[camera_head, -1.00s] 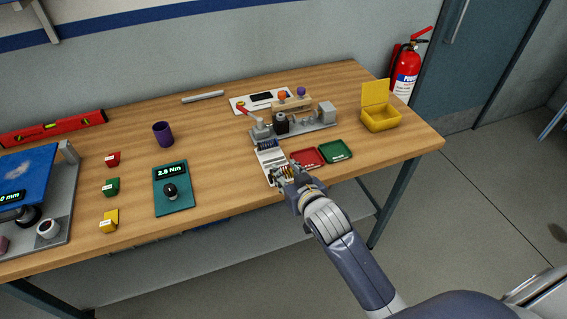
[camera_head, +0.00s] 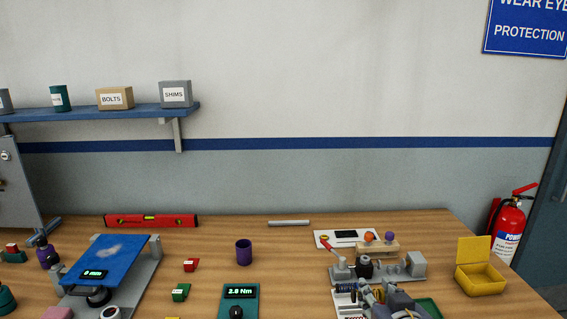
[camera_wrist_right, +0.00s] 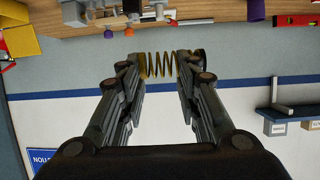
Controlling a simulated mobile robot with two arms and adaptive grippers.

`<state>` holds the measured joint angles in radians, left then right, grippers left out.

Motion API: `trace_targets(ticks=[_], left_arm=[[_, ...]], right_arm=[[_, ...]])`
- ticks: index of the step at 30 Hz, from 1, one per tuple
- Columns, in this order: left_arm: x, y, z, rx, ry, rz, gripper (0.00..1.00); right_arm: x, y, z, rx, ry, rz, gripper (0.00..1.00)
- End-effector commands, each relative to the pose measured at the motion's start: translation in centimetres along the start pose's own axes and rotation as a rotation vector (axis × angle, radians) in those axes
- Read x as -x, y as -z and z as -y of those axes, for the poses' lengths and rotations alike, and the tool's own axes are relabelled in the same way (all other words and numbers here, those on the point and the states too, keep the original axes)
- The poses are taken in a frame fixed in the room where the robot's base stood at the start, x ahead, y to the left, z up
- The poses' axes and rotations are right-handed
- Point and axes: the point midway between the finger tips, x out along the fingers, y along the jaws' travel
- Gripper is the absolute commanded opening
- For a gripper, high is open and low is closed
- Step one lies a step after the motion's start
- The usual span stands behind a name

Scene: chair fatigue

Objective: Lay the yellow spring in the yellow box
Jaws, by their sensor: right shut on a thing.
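My right gripper (camera_head: 378,294) is at the bottom edge of the head view, in front of the grey test fixture (camera_head: 380,272). In the right wrist view its fingers (camera_wrist_right: 160,64) are shut on the yellow spring (camera_wrist_right: 158,65), with the coils spanning the gap between the tips. The yellow box (camera_head: 482,281) stands with its lid open at the right end of the bench, to the right of the gripper. It also shows in the wrist view, upside down at the upper left (camera_wrist_right: 23,43). My left gripper is not in view.
A green tray (camera_head: 428,307) lies partly hidden beside my right gripper. A purple cup (camera_head: 243,252), a torque tester (camera_head: 240,293) and a fire extinguisher (camera_head: 508,226) are around. Bare bench lies before the box.

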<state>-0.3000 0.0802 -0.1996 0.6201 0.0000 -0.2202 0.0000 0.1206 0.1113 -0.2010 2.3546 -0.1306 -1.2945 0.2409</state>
Motion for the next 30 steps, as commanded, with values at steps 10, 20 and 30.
trace_targets(ticks=[10,20,30], left_arm=[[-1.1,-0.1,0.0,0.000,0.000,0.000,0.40],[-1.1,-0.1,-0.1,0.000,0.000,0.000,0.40],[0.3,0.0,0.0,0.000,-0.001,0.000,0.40]], right_arm=[[4.8,5.5,0.0,0.008,0.004,0.000,0.12],[5.1,5.7,0.0,0.010,0.004,0.009,0.12],[-0.1,-0.6,-0.1,0.001,-0.003,0.020,0.12]])
